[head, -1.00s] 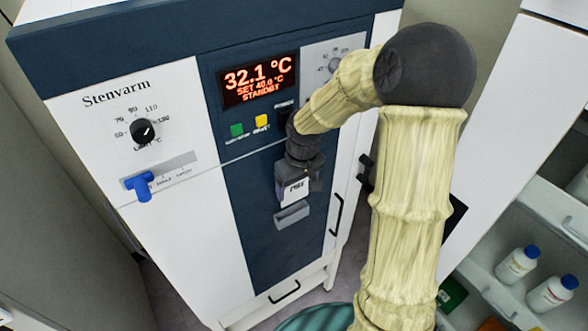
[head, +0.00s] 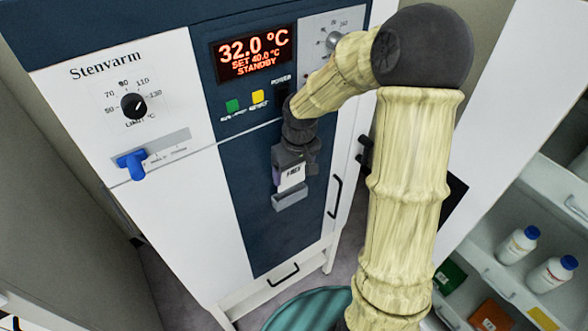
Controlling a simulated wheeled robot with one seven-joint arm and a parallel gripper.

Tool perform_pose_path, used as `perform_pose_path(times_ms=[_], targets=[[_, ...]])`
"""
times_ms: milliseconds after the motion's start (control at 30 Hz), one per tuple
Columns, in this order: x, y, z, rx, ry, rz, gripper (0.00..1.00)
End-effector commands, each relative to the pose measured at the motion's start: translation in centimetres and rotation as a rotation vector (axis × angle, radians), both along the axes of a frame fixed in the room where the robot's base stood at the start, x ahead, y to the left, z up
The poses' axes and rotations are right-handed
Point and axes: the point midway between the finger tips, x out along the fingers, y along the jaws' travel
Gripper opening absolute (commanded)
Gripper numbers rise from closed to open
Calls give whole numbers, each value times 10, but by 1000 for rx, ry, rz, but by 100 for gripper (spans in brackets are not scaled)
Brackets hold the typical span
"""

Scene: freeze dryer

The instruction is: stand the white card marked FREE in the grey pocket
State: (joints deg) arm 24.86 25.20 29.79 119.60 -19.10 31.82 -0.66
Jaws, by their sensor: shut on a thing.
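The white card (head: 291,178) hangs below my gripper (head: 288,160), with dark lettering on its face that is too small to read surely. My gripper is shut on the card's upper part. The grey pocket (head: 290,199) is fixed on the dark blue front panel. The card's lower edge is at the pocket's top rim in the head view; I cannot tell whether it is inside the pocket or just in front of or above it. The card looks roughly upright, slightly tilted in the picture. My gripper hides its top.
The white cabinet has a red display (head: 254,52) reading 32.0 °C and STANDBY, green and yellow buttons, a black dial (head: 133,105) and a blue lever (head: 132,164). Shelves with white bottles (head: 551,274) are at right.

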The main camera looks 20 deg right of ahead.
Motion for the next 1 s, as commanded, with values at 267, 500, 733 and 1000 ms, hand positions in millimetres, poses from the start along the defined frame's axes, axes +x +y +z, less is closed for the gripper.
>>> perform_pose_path(times_ms=[267, 500, 733, 1000], targets=[[2, 2, -16, 0, -1, 2, 45], [3, -2, -18, 0, -1, -5, 45], [3, -3, -25, 0, 0, -5, 45], [3, -1, -26, 0, 0, -1, 45]])
